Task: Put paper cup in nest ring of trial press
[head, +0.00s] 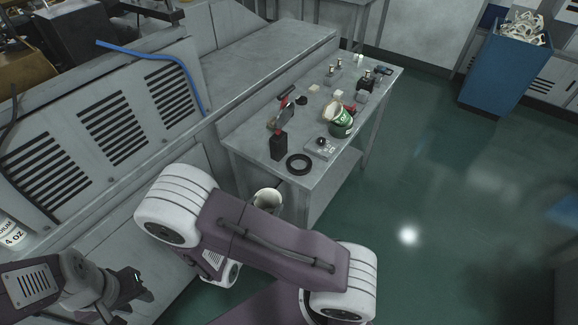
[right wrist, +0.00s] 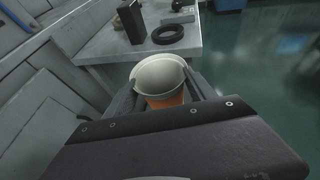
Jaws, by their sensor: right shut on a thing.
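The paper cup (right wrist: 166,99) is white inside with an orange outer wall. A black ring (head: 299,174) lies flat on the bench's near corner, also seen beyond the cup in the right wrist view (right wrist: 176,41).
A louvred grey machine (head: 110,125) stands left. A blue bin (head: 505,66) is far right. Green floor is clear to the right.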

